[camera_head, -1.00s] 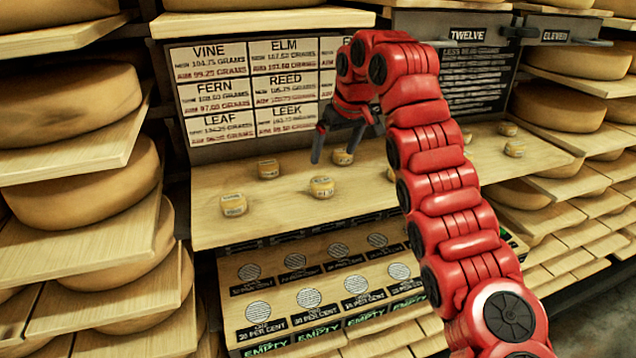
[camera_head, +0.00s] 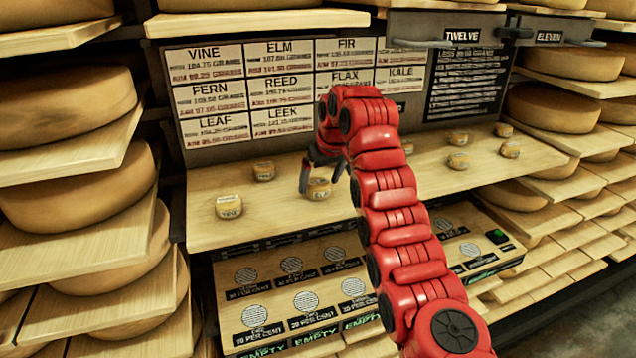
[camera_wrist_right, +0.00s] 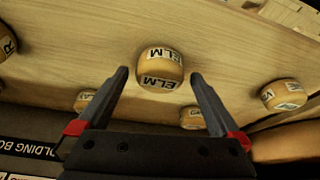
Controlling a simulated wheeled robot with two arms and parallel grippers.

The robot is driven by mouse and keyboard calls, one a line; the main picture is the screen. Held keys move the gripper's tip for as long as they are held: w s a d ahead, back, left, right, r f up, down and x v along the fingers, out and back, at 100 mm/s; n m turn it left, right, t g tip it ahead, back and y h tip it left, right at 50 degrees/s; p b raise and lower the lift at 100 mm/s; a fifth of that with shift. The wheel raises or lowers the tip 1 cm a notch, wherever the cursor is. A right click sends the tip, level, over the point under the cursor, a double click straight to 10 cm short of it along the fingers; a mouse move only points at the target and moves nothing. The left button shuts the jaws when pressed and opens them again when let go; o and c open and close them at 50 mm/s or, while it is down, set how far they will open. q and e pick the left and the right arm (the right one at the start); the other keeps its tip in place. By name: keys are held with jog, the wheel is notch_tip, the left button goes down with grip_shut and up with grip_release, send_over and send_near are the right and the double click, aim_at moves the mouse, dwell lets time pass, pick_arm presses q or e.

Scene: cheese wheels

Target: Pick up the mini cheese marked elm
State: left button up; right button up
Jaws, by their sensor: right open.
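The mini cheese marked ELM (camera_wrist_right: 160,68) sits on the wooden shelf (camera_wrist_right: 60,45), just beyond and between my open fingertips in the right wrist view. In the head view this appears to be the small cheese (camera_head: 318,188) beside the fingers. My right gripper (camera_head: 322,183) is open and empty, low over the shelf; its two fingers also show in the right wrist view (camera_wrist_right: 158,78). The cheese stands apart from the palm, with its label facing the camera. My left gripper is in neither view.
Other mini cheeses stand nearby, one at front left (camera_head: 229,206), one behind it (camera_head: 264,171), and several at right (camera_head: 458,161). A board of name cards (camera_head: 285,90) rises behind the shelf. Racks of large cheese wheels (camera_head: 75,185) flank it.

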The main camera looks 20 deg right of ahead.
jog(key=shift+w+f, duration=0.15)
jog(key=shift+f, duration=0.15)
jog(key=c, duration=1.4)
jog(key=shift+r, duration=0.2)
